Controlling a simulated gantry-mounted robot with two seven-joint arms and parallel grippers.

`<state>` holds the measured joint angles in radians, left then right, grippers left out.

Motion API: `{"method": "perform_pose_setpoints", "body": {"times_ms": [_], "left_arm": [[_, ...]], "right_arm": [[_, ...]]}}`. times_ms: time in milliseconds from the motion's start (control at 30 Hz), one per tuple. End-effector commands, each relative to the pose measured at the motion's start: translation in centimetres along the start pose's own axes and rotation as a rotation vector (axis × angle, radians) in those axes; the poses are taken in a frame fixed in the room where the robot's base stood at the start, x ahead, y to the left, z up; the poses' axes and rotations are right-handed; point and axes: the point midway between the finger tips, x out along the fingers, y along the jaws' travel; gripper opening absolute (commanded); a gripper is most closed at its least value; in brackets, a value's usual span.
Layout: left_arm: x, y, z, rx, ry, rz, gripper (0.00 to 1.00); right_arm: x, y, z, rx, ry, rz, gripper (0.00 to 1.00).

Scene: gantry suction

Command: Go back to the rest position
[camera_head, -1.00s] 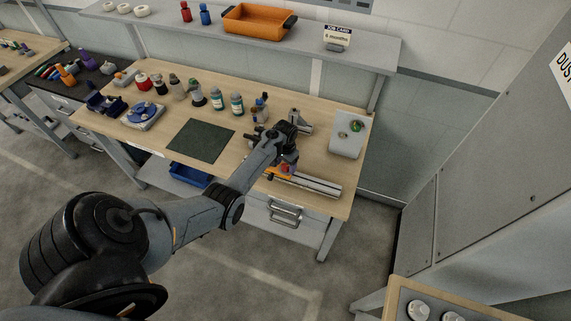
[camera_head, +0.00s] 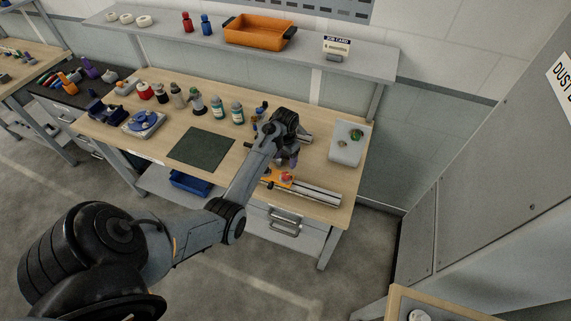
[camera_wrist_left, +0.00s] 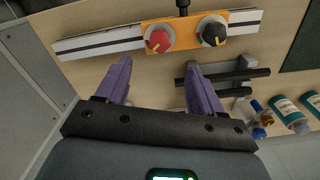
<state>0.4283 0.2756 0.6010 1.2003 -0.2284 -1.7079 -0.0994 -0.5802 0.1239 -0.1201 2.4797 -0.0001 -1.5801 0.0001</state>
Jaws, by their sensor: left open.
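My left gripper (camera_head: 288,162) is above the right part of the workbench (camera_head: 225,85). In the left wrist view its two purple fingers (camera_wrist_left: 160,75) stand apart with nothing between them. Beyond the fingertips lies a silver rail (camera_head: 320,194) with an orange plate (camera_wrist_left: 187,28) on it. The plate carries a red knob (camera_wrist_left: 158,40) and a black knob (camera_wrist_left: 212,31). In the head view the red knob (camera_head: 286,177) shows just below my fingers, and the black knob is hidden there. The fingers look clear of both knobs. My right gripper is not in view.
Behind my wrist a dark-handled metal fixture (camera_wrist_left: 222,77) stands near several bottles (camera_head: 237,113). A dark green mat (camera_head: 200,149) lies left. A shelf above holds an orange tray (camera_head: 258,33).

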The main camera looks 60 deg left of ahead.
Motion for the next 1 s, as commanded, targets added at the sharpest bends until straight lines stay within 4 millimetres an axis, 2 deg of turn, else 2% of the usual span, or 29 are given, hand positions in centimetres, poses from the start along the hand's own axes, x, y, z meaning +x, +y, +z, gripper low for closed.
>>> {"method": "perform_pose_setpoints", "body": {"times_ms": [200,600,700,767,867,1000], "left_arm": [[-1.0,0.0,0.0,0.0,0.0,0.0,0.67],[-0.9,0.0,0.1,0.0,-0.001,0.0,0.67],[-0.4,-0.2,0.7,0.0,-0.015,-0.005,0.67],[0.3,-0.5,1.6,0.0,-0.036,-0.011,0.67],[2.6,-0.9,4.4,0.007,-0.097,-0.028,0.67],[6.2,-1.0,11.1,0.073,-0.216,-0.1,0.67]], "right_arm": [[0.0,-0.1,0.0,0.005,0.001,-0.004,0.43],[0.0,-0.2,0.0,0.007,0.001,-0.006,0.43],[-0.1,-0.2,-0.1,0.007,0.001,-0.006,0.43],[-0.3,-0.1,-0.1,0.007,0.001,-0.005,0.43],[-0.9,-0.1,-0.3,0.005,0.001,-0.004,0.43],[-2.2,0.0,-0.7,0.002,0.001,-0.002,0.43]]}}
